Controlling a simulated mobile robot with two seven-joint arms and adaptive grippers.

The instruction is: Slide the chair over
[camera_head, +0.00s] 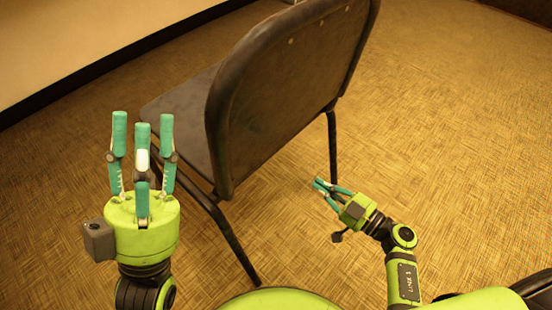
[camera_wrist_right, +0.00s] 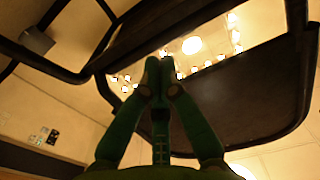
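The chair (camera_head: 285,85), with a dark padded back and seat and dark metal legs, stands upright on the floor with its back towards me. Its frame and a dark panel (camera_wrist_right: 235,95) also show overhead in the right wrist view. My left gripper (camera_head: 143,124) is left of the chair back, in front of the seat in the picture, fingers pointing up, spread and empty. My right gripper (camera_head: 320,183) is low, right of the near chair leg and below the back; its fingertips meet in the right wrist view (camera_wrist_right: 160,68) with nothing seen between them. Neither visibly grips the chair.
A pale wall (camera_head: 60,40) with a dark baseboard (camera_head: 70,82) runs behind the chair at the left. The woven tan floor (camera_head: 450,130) is clear to the right. Bright lights (camera_wrist_right: 191,45) show beyond the chair frame in the wrist view.

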